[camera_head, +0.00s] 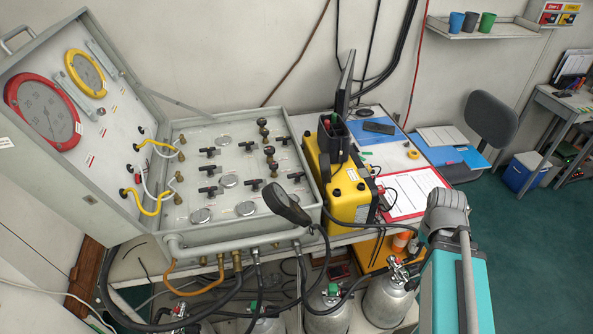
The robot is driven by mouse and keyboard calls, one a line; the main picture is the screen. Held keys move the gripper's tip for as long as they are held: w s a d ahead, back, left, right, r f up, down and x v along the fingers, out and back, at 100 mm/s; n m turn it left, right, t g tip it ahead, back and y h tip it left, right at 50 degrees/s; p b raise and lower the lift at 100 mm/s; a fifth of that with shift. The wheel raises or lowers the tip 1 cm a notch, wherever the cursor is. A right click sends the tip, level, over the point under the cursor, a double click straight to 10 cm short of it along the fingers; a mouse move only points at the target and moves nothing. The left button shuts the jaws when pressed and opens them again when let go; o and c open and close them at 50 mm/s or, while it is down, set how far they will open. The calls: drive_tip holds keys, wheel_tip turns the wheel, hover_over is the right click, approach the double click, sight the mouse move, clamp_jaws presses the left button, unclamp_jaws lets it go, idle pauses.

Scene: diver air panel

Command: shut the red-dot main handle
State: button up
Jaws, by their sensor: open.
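The diver air panel (183,142) is an open grey case with its lid raised at the left. Several black T-shaped handles, among them one in the back row (208,152), one near the middle (253,184) and one in the front row (207,191), sit on its flat face. Dark round knobs (263,130) stand in a column among them. I cannot make out a red dot on any handle, so I cannot tell which is the red-dot main handle or how it is turned.
A black handset-like object (288,208) overhangs the panel's front right, hiding part of it. A yellow box (348,190) stands close at the right. The lid carries a red-rimmed gauge (42,112) and a yellow-rimmed gauge (86,73).

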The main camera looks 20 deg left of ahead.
drive_tip(key=w+a+r+m+p, duration=0.3)
drive_tip(key=w+a+r+p, duration=0.1)
drive_tip(key=a, duration=0.6)
drive_tip(key=w+a+r+m+p, duration=0.2)
drive_tip(key=w+a+r+p, duration=0.3)
drive_tip(key=a, duration=0.5)
drive_tip(key=w+a+r+m+p, duration=0.3)
drive_tip(key=w+a+r+p, duration=0.1)
drive_tip(key=w+a, duration=0.4)
drive_tip(key=shift+w+a+r+m+p, duration=0.1)
drive_tip(key=shift+a+r+m+p, duration=0.1)
drive_tip(key=shift+a, duration=0.45)
drive_tip(key=shift+w+a+r+m+p, duration=0.1)
drive_tip(key=shift+a+r, duration=0.1)
drive_tip(key=shift+a, duration=0.45)
drive_tip(key=r+m+p, duration=0.2)
hover_over(298, 173)
drive_tip(key=d, duration=0.1)
drive_tip(key=shift+a+f, duration=0.2)
drive_tip(key=shift+a, duration=0.2)
drive_tip(key=shift+f+b, duration=0.2)
drive_tip(key=shift+b, duration=0.2)
wheel_tip(298, 173, down, 13)
drive_tip(key=b, duration=1.3)
drive_tip(key=shift+f, duration=0.2)
